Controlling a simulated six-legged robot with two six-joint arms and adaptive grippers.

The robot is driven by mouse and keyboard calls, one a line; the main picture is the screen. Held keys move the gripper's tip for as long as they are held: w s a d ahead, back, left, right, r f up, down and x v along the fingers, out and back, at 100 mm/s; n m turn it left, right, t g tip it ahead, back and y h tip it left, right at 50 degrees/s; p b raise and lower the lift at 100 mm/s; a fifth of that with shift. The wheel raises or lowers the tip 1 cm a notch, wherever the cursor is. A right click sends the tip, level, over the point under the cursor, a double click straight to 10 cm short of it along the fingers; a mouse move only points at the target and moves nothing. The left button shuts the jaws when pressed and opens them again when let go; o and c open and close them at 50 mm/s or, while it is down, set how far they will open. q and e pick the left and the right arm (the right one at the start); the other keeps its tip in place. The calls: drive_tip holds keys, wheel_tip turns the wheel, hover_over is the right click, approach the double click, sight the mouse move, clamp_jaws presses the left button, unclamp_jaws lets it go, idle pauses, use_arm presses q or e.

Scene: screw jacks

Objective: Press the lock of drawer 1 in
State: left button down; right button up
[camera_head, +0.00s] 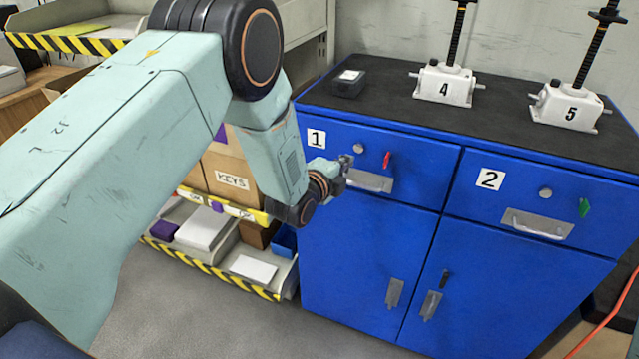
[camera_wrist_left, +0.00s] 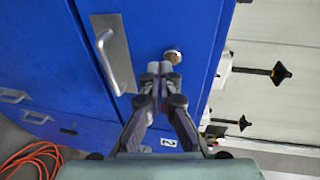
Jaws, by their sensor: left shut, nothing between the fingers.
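Drawer 1 (camera_head: 425,165) is a blue drawer with a white "1" label (camera_head: 316,138), shut in the cabinet's upper left. Its lock (camera_head: 358,148) is a round metal knob, standing out from the front above the handle (camera_head: 370,180). My left gripper (camera_head: 345,161) is shut and empty, close to the drawer front just left of and below the lock. In the left wrist view, the shut fingertips (camera_wrist_left: 159,68) point at the drawer just short of the lock (camera_wrist_left: 173,56), which shows beyond them. I cannot tell whether they touch it. My right gripper is not in view.
A red tag or key (camera_head: 387,160) sits right of the lock. Drawer 2 (camera_head: 600,225) has its own lock (camera_head: 545,192) and a green tag (camera_head: 584,208). Screw jacks 4 (camera_head: 445,86) and 5 (camera_head: 570,108) and a black box (camera_head: 348,84) stand on top.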

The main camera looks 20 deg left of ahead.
use_arm(q)
drive_tip(key=shift+v, duration=5.3)
drive_tip(key=s+a+f+n+g+y, duration=0.15)
drive_tip(key=s+f+n+g, duration=0.55)
drive_tip(key=s+f+n, duration=0.7)
drive_tip(key=s+f+n+g+b, duration=0.2)
drive_tip(key=s+f, duration=0.4)
drive_tip(key=s, duration=0.7)
drive_tip(key=s+f+n+g+b, duration=0.3)
drive_tip(key=s+f+g, duration=0.3)
drive_tip(key=s, duration=0.6)
drive_tip(key=shift+s+a+f+n+y, duration=0.2)
drive_tip(key=shift+s+f+n+y, duration=0.25)
drive_tip(key=shift+f+n, duration=0.2)
